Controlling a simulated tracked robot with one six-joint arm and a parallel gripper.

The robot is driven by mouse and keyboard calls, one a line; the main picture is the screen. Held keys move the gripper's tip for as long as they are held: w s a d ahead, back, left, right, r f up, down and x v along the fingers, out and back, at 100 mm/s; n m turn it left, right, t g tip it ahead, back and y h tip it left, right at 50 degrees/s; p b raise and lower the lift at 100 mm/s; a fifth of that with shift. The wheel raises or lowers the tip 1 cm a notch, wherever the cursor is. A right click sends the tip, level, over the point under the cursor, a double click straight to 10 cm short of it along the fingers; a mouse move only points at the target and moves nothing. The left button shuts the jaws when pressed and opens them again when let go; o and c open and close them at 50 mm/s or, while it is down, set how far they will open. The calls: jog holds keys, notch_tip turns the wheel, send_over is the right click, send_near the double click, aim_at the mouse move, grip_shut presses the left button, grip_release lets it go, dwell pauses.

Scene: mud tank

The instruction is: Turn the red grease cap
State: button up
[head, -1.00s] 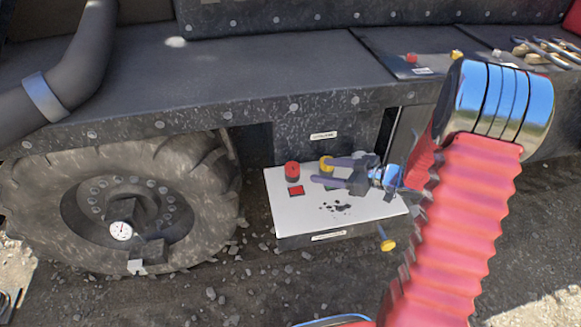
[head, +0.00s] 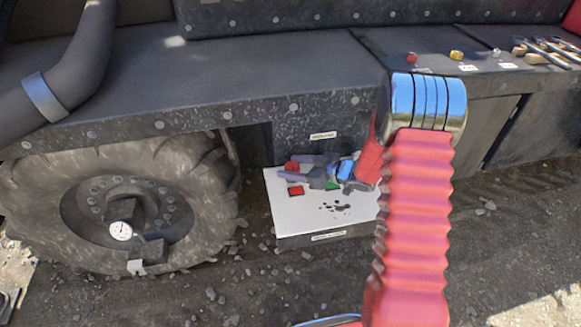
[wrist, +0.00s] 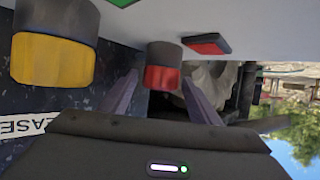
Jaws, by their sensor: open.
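The red grease cap (head: 292,167) stands on the white-topped box beneath the vehicle's ledge. In the wrist view the red cap (wrist: 162,77) has a dark grey collar and shows between my two fingers. My gripper (head: 285,165) is open, with its fingers reaching left to the cap, one on either side of it in the picture. Whether the fingers touch it I cannot tell. A yellow cap (wrist: 53,58) is left of my fingers in the wrist view; in the head view my gripper hides it.
The white box top (head: 300,215) carries a red square (head: 296,190), a green square (head: 333,186) and dark spots. A large tyre (head: 50,180) stands left. The ledge (head: 250,75) overhangs the box, with small caps and tools (head: 560,50) at its right end.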

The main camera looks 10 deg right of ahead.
jog(key=shift+w+a, duration=0.15)
jog(key=shift+c, duration=0.7)
jog(key=c, duration=0.9)
jog(key=shift+a, duration=0.15)
